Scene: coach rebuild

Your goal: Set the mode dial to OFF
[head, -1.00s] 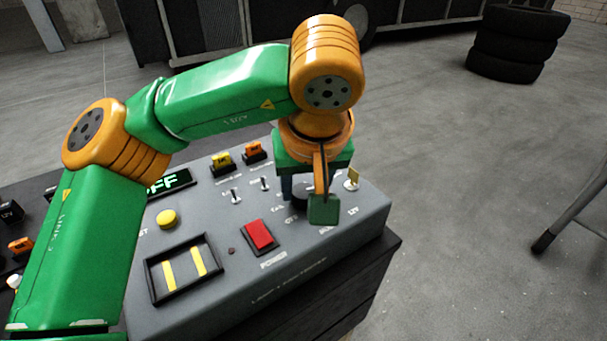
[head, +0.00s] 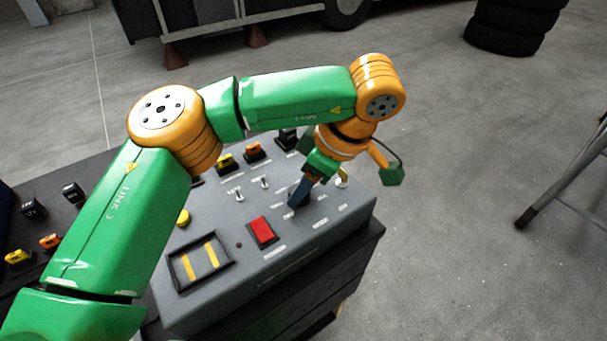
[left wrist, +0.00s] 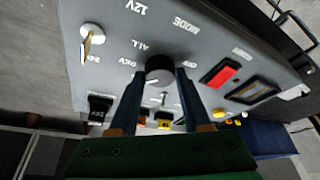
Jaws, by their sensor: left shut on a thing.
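The mode dial (left wrist: 158,68) is a dark round knob on the grey control panel (left wrist: 205,22). It sits between the fingertips of my left gripper (left wrist: 161,78), which is shut on it. Labels reading MODE, ALL, 12V and OFF are printed around it, upside down in the left wrist view. I cannot tell clearly which label its pointer faces. In the head view my left gripper (head: 300,193) reaches down to the panel right of the red switch, its fingers hiding most of the dial. My right gripper is not in view.
Near the dial are a red rocker switch (head: 263,232), a key switch with a yellow key (head: 342,178) and small toggles (head: 238,194). A yellow button (head: 183,217) is partly behind my arm. Open floor and a metal stand leg (head: 545,195) lie right.

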